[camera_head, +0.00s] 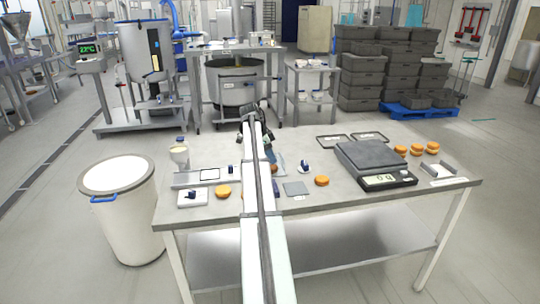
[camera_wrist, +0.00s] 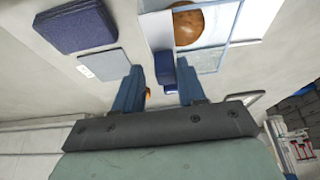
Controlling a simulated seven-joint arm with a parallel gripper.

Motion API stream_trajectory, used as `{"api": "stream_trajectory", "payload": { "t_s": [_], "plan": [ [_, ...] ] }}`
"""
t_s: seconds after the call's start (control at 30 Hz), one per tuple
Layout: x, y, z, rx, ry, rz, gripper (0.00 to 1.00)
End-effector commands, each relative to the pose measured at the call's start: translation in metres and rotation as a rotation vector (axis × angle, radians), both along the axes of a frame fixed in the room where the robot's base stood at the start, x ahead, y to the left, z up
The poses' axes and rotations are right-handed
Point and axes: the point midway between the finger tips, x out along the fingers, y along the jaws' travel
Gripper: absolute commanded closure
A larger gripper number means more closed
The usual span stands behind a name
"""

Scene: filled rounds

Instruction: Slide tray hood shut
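In the wrist view a pale tray (camera_wrist: 156,30) lies at the top right. A see-through, pale-framed hood (camera_wrist: 208,58) covers part of it. A round orange-brown piece (camera_wrist: 187,27) shows in the tray. A dark blue block (camera_wrist: 164,68), seemingly the hood's handle, sits at its edge. My gripper (camera_wrist: 160,74) is open, its two blue fingers apart, with the block between or just beyond their tips; contact cannot be told. In the head view my gripper (camera_head: 270,156) is low over the table's middle, and my arm hides much of the tray.
A dark blue pad (camera_wrist: 75,25) and a grey labelled plate (camera_wrist: 103,63) lie beside the tray. On the table (camera_head: 350,205) are a scale (camera_head: 372,160) at right, orange rounds (camera_head: 322,180), and a flat unit (camera_head: 186,179) at left. A white bin (camera_head: 122,215) stands left.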

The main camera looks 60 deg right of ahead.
Motion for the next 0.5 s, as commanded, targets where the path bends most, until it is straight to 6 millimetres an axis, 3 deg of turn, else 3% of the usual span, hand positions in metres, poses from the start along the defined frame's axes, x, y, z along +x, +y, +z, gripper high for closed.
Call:
{"api": "stream_trajectory", "payload": {
  "t_s": [0.33, 0.5],
  "plan": [
    [0.002, -0.001, 0.001, -0.002, -0.002, 0.001, 0.51],
    [0.006, 0.002, 0.013, -0.004, -0.004, 0.002, 0.51]
  ]
}}
